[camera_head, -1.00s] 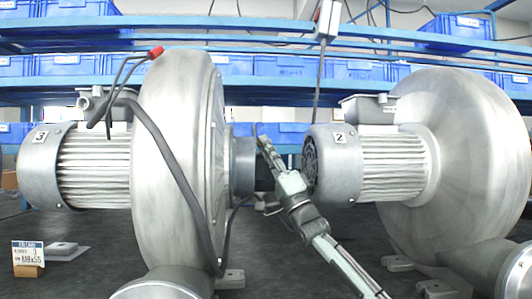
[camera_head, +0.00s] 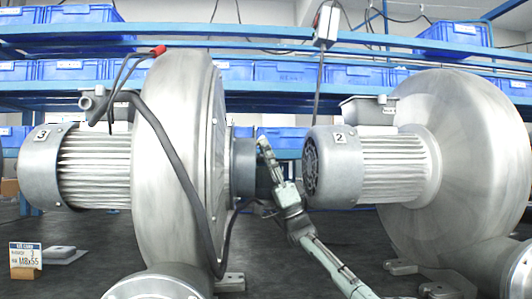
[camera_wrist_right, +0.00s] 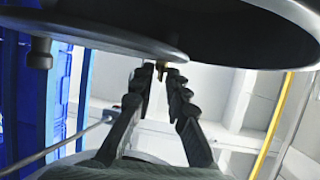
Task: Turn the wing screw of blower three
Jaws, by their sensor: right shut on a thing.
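Blower three (camera_head: 170,150) stands at the left in the head view, its motor (camera_head: 95,170) marked with a 3. A dark inlet collar (camera_head: 243,165) sticks out from its right face. My right gripper (camera_head: 263,145) is at this collar, its arm coming up from the lower right. In the right wrist view, the two fingers of the right gripper (camera_wrist_right: 161,76) close on a small brass-coloured piece (camera_wrist_right: 161,73), seemingly the wing screw, under a dark round rim (camera_wrist_right: 100,35). The fingers hide most of it. My left gripper is not in view.
Blower two (camera_head: 460,150) stands close on the right, its motor end (camera_head: 325,168) just beside my right gripper. A black cable (camera_head: 180,180) hangs over blower three. A small label card (camera_head: 26,255) stands at the lower left. Blue shelves with bins (camera_head: 280,72) are behind.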

